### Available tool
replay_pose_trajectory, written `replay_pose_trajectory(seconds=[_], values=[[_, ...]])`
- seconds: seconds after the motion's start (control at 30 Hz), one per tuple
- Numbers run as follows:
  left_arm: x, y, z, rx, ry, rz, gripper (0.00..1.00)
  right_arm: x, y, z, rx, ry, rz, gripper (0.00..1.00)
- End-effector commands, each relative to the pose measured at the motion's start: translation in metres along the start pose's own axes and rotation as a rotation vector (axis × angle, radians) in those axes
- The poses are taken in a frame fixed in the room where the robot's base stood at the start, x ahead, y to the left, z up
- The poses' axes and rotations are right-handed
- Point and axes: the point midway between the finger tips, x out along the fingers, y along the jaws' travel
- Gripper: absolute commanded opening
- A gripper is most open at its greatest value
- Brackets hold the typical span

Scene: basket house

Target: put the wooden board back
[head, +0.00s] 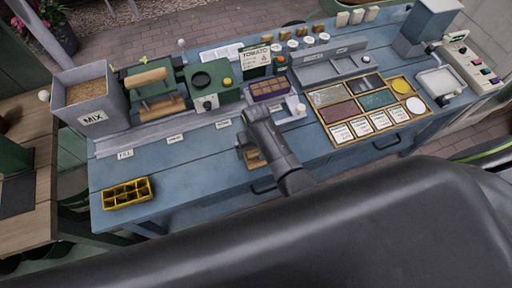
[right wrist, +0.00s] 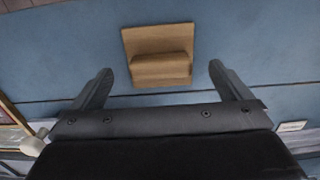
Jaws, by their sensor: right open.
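A small wooden board (right wrist: 130,42) with a raised wooden grip block (right wrist: 162,70) lies on the blue bench top in the right wrist view. In the head view the board (head: 256,160) shows only partly, beside and under my right gripper (head: 246,146). My right gripper is open and empty above the bench. In the right wrist view its two fingers (right wrist: 161,78) stand apart, left and right of the grip block, with gaps on both sides. My left gripper is not in view.
A yellow compartment tray (head: 127,193) stands at the bench's front left. A MIX box (head: 92,97) and green machine (head: 212,88) stand behind. A sectioned wooden tray (head: 372,108) lies to the right. The front left bench surface is mostly clear.

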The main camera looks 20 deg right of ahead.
Motion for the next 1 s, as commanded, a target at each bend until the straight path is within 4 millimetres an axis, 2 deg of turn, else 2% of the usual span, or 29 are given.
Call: replay_pose_trajectory(seconds=[0.03,0.17,0.5,0.7,1.0], values=[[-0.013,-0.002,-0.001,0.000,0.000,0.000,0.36,-0.013,0.000,0.000,0.000,0.000,0.000,0.97],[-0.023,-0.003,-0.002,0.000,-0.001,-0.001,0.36,-0.043,0.000,-0.001,0.001,0.005,-0.001,0.97],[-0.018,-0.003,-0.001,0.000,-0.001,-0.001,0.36,-0.087,0.000,-0.001,0.000,0.004,0.000,0.97],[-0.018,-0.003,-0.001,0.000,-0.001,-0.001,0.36,-0.097,0.000,-0.001,0.000,0.002,0.000,0.97],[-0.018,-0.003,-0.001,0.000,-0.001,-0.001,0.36,-0.097,0.000,-0.001,0.000,0.001,0.000,0.97]])
